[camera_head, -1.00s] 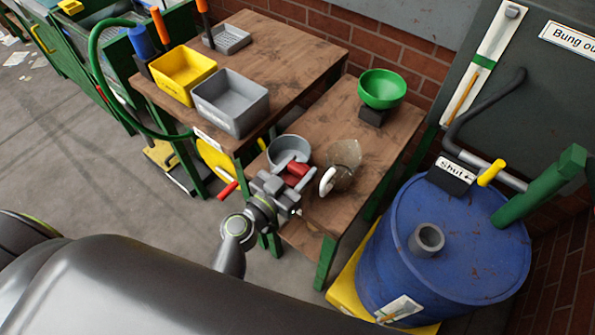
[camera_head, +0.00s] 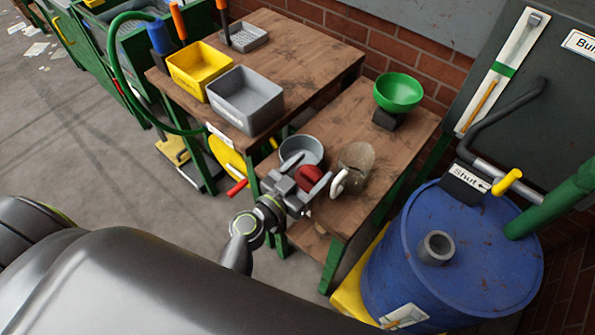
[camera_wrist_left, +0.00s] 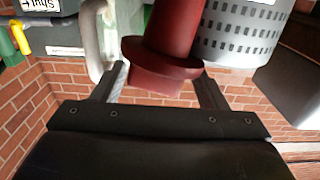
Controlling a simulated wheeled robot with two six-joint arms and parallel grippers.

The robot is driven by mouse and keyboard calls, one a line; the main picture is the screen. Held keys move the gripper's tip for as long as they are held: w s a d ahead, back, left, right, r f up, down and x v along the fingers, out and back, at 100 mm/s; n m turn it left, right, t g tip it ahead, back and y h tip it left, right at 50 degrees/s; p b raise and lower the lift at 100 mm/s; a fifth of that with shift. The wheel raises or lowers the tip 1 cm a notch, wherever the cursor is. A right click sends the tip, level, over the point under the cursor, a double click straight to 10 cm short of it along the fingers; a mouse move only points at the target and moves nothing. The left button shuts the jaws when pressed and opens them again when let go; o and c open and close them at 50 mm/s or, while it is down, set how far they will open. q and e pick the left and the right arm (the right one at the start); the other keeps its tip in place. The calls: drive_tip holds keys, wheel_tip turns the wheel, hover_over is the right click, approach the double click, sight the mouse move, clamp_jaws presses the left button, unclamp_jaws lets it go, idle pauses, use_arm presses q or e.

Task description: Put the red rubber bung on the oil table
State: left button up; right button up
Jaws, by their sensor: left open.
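The red rubber bung (camera_head: 309,178) is over the lower wooden table (camera_head: 372,133), between a grey perforated pot (camera_head: 301,151) and a brownish jug with a white handle (camera_head: 357,162). My left gripper (camera_head: 304,187) is open, its fingers on either side of the bung. In the left wrist view the bung (camera_wrist_left: 166,58), with a wide flange, shows between the two fingertips (camera_wrist_left: 162,88). Small gaps show beside the flange. Whether the bung rests on the table is hidden by the gripper. My right gripper is not in view.
A green bowl (camera_head: 398,92) stands on a dark block at the lower table's back. The higher table holds a yellow bin (camera_head: 197,68) and a grey bin (camera_head: 246,98). A blue drum (camera_head: 440,265) with an open neck stands right. The lower table's middle right is clear.

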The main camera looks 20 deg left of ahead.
use_arm(q)
drive_tip(key=shift+r+p, duration=0.3)
drive_tip(key=shift+r, duration=0.05)
drive_tip(key=b+v, duration=0.5)
drive_tip(key=v, duration=0.7)
drive_tip(key=shift+b, duration=0.4)
drive_tip(key=shift+f, duration=0.1)
